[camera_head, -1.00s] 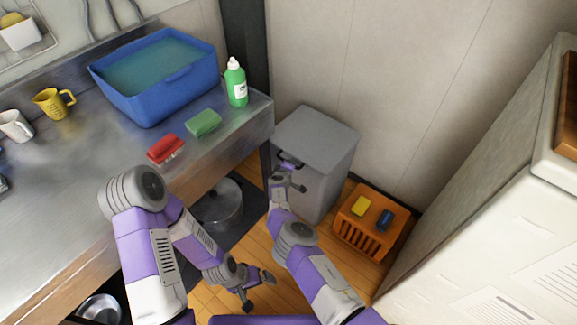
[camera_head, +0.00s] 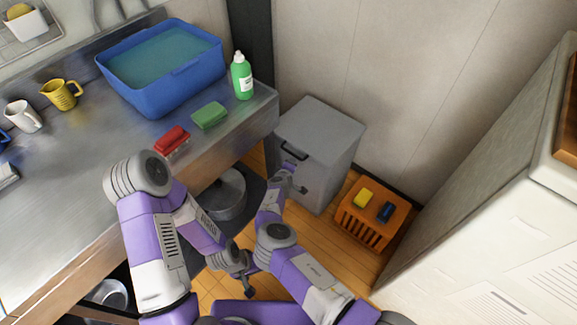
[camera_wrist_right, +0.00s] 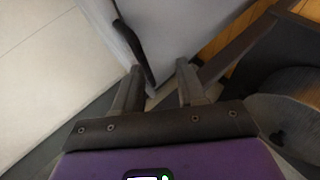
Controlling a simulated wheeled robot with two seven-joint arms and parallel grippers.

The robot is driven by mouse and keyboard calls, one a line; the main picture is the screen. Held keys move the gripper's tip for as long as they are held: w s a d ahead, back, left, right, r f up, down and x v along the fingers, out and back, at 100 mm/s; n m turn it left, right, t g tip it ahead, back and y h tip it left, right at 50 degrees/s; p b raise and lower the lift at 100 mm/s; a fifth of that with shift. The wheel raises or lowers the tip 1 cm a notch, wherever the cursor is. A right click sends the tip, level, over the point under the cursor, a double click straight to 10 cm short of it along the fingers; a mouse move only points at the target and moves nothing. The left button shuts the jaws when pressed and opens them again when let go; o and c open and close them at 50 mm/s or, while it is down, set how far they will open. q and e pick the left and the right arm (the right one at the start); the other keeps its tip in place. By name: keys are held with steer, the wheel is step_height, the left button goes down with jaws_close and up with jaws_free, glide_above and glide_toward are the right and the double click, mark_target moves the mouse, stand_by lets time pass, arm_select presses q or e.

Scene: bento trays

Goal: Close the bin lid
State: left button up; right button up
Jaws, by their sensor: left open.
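The grey bin (camera_head: 328,185) stands on the floor past the counter's end in the head view. Its grey lid (camera_head: 322,125) lies flat across the top and looks shut. A black handle (camera_head: 294,151) is at the front edge; it also shows in the right wrist view (camera_wrist_right: 134,52). My right gripper (camera_head: 298,178) is just in front of the bin, below the handle. In the right wrist view its fingers (camera_wrist_right: 157,88) are apart, with the handle's end close to the tips and nothing clearly gripped. My left gripper (camera_head: 250,275) is open and empty, low over the floor.
An orange crate (camera_head: 365,238) with a yellow and a blue block stands right of the bin. The counter (camera_head: 85,165) is at left with a blue basin (camera_head: 165,95), green bottle (camera_head: 242,80), and red and green items. A metal pot (camera_head: 225,200) is below the counter.

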steer(key=shift+r+v, duration=0.25)
steer(key=shift+v, duration=1.25)
steer(key=shift+w, duration=0.15)
steer(key=shift+d, duration=0.1)
